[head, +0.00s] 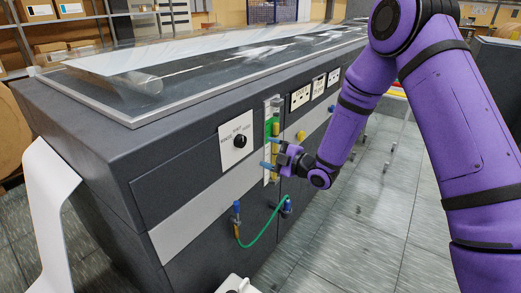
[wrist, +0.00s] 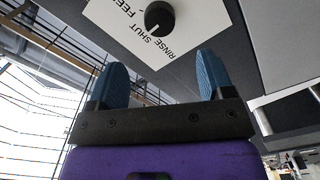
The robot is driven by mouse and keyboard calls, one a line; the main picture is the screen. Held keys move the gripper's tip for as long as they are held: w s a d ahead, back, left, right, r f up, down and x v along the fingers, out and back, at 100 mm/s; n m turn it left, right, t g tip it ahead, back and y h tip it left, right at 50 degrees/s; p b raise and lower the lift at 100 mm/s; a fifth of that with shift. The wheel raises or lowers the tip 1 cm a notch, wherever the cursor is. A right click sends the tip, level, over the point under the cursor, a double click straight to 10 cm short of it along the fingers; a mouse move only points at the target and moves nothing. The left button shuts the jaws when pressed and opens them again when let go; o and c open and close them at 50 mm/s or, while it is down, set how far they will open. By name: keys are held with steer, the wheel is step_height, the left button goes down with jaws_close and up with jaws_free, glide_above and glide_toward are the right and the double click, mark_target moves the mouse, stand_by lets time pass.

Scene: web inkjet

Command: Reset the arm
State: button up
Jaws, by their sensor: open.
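My purple arm (head: 455,120) reaches in from the right in the head view. My gripper (head: 268,152) is at the front face of the dark machine (head: 160,160), beside the yellow-and-green vertical gauge. In the wrist view my gripper (wrist: 158,80) shows two blue fingers spread apart with nothing between them. The black selector knob (wrist: 158,18) on its white plate lies beyond the fingertips, and they appear apart from it. The knob also shows in the head view (head: 240,141), left of the gripper.
A green hose (head: 264,232) loops between two blue fittings low on the machine. A yellow knob (head: 301,136) and labelled plates (head: 300,97) are right of the gauge. White paper (head: 48,195) hangs at the left. The floor (head: 370,215) at right is mostly clear.

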steer(key=shift+s+d, duration=0.2)
steer(key=shift+d, duration=0.05)
steer(key=s+d+r+m+h, duration=0.3)
steer(key=d+r+m+h, duration=0.25)
steer(key=d+r, duration=0.35)
steer(key=s+d+r+m+h, duration=0.45)
steer(key=d+r+h, duration=0.2)
steer(key=r, duration=0.45)
steer(key=s+d+r+m+g, duration=0.1)
steer(key=s+m, duration=0.3)
steer(key=s, duration=0.6)
steer(key=s+d+r+m+g+h, duration=0.1)
steer(key=s+d+r+m+g, duration=0.1)
steer(key=s, duration=0.8)
steer(key=s+d+r+m+g+h, duration=0.1)
steer(key=s+d+m, duration=0.4)
steer(key=s, duration=0.6)
steer(key=shift+r+m+g, duration=0.65)
steer(key=shift+m+g, duration=0.05)
steer(key=shift+g, duration=0.2)
steer(key=shift+w, duration=0.1)
steer(key=shift+c, duration=0.2)
